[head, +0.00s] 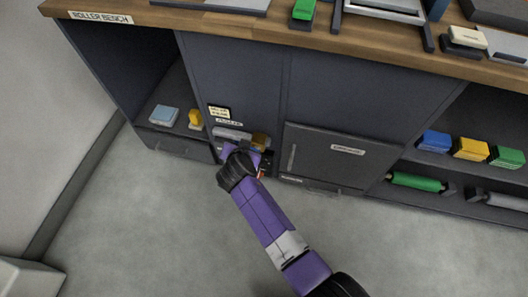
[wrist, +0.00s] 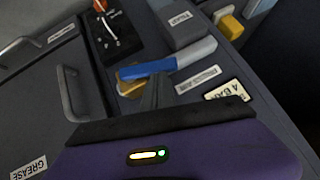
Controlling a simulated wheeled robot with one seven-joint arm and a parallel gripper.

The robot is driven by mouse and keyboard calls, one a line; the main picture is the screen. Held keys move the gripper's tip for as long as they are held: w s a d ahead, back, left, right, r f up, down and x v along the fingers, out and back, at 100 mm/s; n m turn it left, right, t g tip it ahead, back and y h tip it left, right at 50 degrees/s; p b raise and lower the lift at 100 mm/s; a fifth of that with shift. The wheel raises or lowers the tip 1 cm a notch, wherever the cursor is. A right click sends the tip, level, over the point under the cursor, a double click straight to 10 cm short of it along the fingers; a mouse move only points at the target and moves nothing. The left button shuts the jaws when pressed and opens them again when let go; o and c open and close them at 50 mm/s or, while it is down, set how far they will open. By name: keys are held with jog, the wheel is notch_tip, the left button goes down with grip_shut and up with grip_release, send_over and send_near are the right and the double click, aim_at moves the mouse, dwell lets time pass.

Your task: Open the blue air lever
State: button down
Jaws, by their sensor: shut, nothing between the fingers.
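The blue air lever (wrist: 148,68) shows in the wrist view as a flat blue bar over a brass valve body (wrist: 128,86). A light grey pipe (wrist: 198,52) runs from beside it to the upper right. My gripper (wrist: 154,88) is shut and empty, with its fingertips right by the lever's lower edge; I cannot tell whether they touch it. In the head view my gripper (head: 239,152) is low at the dark cabinet front, just below the grey pipe (head: 232,134) and the brass valve (head: 261,140). The lever is not clearly visible there, likely behind my gripper.
A black panel with a red knob (wrist: 100,5) and a grey box (wrist: 182,26) stand close to the valve. A cabinet door (head: 335,155) with a handle is to the right in the head view. An open shelf with a yellow object (head: 195,119) is left. The floor is clear.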

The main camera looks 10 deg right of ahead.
jog(key=shift+a+f+h, duration=0.1)
jog(key=shift+h, duration=0.2)
jog(key=shift+r+p, duration=0.6)
jog(key=shift+r, duration=0.2)
